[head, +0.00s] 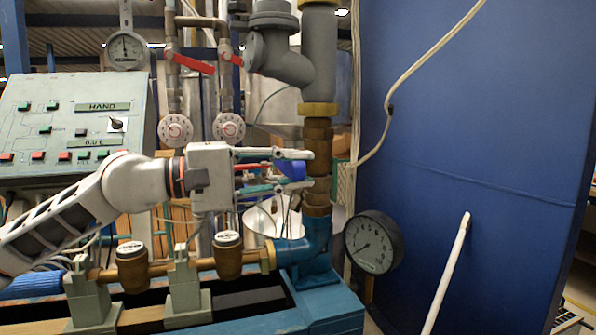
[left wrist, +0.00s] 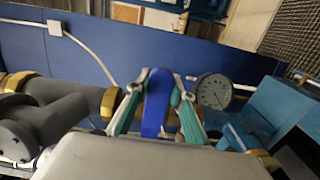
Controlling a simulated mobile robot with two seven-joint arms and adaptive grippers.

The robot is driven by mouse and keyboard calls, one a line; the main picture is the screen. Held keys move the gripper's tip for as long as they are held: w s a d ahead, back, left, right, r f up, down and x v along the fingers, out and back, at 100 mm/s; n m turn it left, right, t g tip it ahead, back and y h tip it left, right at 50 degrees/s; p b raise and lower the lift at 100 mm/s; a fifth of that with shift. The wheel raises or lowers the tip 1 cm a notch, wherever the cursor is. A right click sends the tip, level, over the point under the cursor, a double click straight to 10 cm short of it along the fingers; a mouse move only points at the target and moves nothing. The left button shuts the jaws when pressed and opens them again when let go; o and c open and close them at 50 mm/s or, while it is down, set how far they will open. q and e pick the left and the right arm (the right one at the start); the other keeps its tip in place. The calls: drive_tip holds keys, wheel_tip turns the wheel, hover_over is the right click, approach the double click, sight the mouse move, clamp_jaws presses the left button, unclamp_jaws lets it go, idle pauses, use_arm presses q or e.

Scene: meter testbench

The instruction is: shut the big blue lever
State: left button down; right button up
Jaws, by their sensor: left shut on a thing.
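The big blue lever (head: 293,169) is at the brass valve (head: 318,145) on the vertical pipe, in the middle of the head view. In the left wrist view the lever (left wrist: 157,103) stands between the two fingers, long and bright blue. My left gripper (head: 300,170) comes in from the left and is shut on the lever, one finger above it and one below. The fingers hide part of the lever and its joint with the valve. My right gripper is in neither view.
A grey pipe elbow (head: 285,62) hangs above my left gripper. Below are a blue pipe elbow (head: 310,245), a black-rimmed gauge (head: 373,242) and brass meters (head: 131,262). A control panel (head: 75,120) stands at left. A blue wall (head: 480,150) fills the right, with a leaning white rod (head: 448,270).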

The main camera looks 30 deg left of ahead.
use_arm(q)
drive_tip(key=shift+f, duration=0.25)
drive_tip(key=c, duration=1.7)
unclamp_jaws()
drive_tip(key=shift+r, duration=0.1)
drive_tip(key=shift+r, duration=5.1)
